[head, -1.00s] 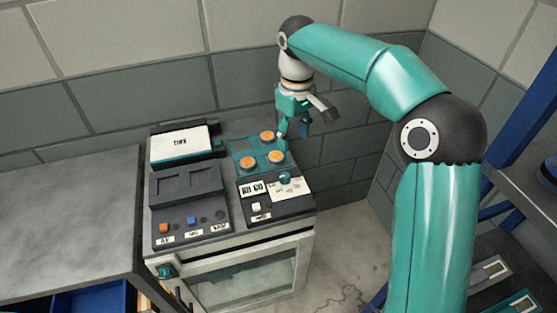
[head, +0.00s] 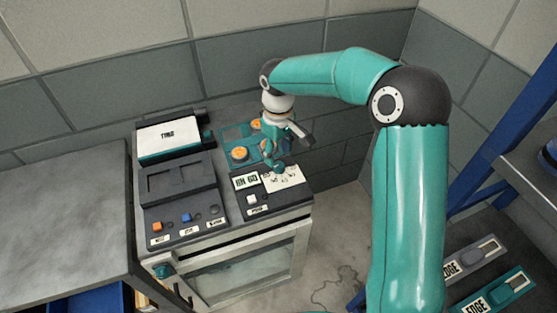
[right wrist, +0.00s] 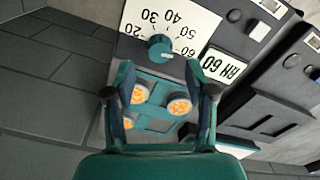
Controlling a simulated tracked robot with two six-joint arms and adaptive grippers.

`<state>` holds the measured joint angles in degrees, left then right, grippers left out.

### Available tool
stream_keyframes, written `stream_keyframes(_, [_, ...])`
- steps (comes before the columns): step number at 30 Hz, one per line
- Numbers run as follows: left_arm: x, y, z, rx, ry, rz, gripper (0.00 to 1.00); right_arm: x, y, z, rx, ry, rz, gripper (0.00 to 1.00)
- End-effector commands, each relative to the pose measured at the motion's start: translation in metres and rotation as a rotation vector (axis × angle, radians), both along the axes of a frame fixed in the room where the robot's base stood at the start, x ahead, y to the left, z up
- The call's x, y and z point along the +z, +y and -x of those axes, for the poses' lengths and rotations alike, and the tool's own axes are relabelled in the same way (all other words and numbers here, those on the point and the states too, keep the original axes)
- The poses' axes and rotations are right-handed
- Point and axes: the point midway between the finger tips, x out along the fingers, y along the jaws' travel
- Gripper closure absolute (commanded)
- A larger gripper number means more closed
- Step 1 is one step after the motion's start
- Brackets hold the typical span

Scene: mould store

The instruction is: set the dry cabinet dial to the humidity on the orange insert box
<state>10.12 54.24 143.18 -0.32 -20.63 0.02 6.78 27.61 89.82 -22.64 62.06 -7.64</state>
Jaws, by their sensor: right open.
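The dial is a teal knob (right wrist: 160,47) on a white scale card (head: 285,178) with numbers from 20 to 60. A small pale mark shows at its lower right in the right wrist view, but I cannot tell its exact reading. In the head view the right gripper (head: 275,163) hides part of the dial. No orange insert box can be made out. My left gripper is not in view.
A teal tray with orange-topped round pieces (head: 240,153) lies behind the dial panel. A dark panel with orange and blue buttons (head: 186,217) is at left, with a white-topped box (head: 168,138) behind it. A grey bench (head: 60,215) stands left; the wall is close behind.

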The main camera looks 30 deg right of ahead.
Motion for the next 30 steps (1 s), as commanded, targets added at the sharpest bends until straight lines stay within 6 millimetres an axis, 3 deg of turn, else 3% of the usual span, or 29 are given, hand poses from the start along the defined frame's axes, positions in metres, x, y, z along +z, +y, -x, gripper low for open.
stream_keyframes(3, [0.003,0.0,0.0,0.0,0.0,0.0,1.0,-0.02,0.0,0.001,-0.001,0.004,0.0,0.45])
stream_keyframes(9, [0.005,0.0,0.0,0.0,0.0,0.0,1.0,-0.038,0.0,0.001,-0.001,0.001,-0.001,0.45])
stream_keyframes(20, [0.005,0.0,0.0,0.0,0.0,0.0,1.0,-0.042,-0.001,0.0,-0.002,0.0,0.0,0.46])
stream_keyframes(30, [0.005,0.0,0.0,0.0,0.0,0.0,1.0,-0.041,-0.001,0.0,-0.002,-0.001,0.0,1.0])
